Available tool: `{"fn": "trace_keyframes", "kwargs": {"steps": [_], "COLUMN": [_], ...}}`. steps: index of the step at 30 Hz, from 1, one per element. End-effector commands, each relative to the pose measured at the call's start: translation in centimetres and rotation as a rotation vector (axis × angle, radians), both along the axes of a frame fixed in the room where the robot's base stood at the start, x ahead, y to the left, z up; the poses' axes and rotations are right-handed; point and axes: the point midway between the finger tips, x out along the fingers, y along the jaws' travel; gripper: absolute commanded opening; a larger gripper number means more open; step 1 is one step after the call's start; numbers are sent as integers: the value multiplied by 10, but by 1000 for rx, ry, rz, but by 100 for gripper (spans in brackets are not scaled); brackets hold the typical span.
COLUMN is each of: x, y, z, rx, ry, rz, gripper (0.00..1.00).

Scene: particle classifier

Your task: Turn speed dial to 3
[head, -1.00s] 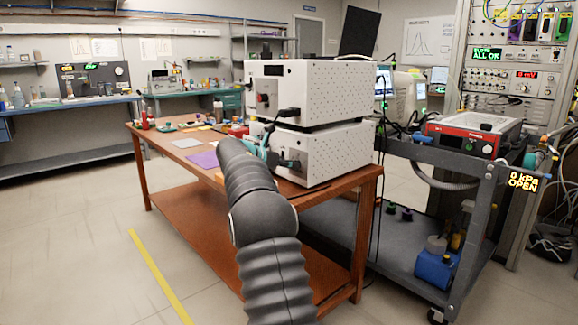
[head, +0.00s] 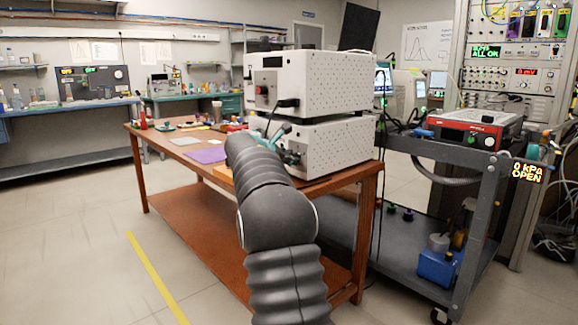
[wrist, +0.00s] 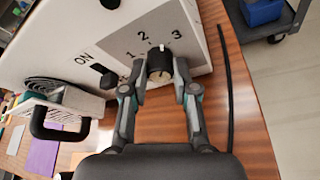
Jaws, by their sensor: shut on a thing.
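The speed dial (wrist: 159,63) is a black knob on the grey scale panel (wrist: 125,42) of a white box, marked with numbers including 2 and 3. A small white mark on the knob's far edge seems to point between 2 and 3. My gripper (wrist: 160,82) has one finger on each side of the knob and is shut on it. In the head view, my gripper (head: 284,138) is at the front of the lower white box (head: 335,145), and the dial is hidden there.
A black switch (wrist: 108,80) by the ON label and a black handle (wrist: 58,125) lie left of the dial. A black cable (wrist: 229,85) runs along the wooden table (wrist: 255,125) on the right. The upper white box (head: 330,82) stands above the lower one.

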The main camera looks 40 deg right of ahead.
Motion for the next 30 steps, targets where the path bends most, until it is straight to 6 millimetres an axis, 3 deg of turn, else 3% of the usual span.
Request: {"fn": "trace_keyframes", "kwargs": {"steps": [9,26,27,29,30], "x": [-1,-1,-1,-1,-1], "y": [0,0,0,0,0], "z": [-3,-1,0,-1,-1], "rx": [10,12,12,12,12], "ry": [-131,-157,-157,-157,-157], "rz": [0,-1,-1,-1,-1], "gripper": [0,0,38,53,53]}}
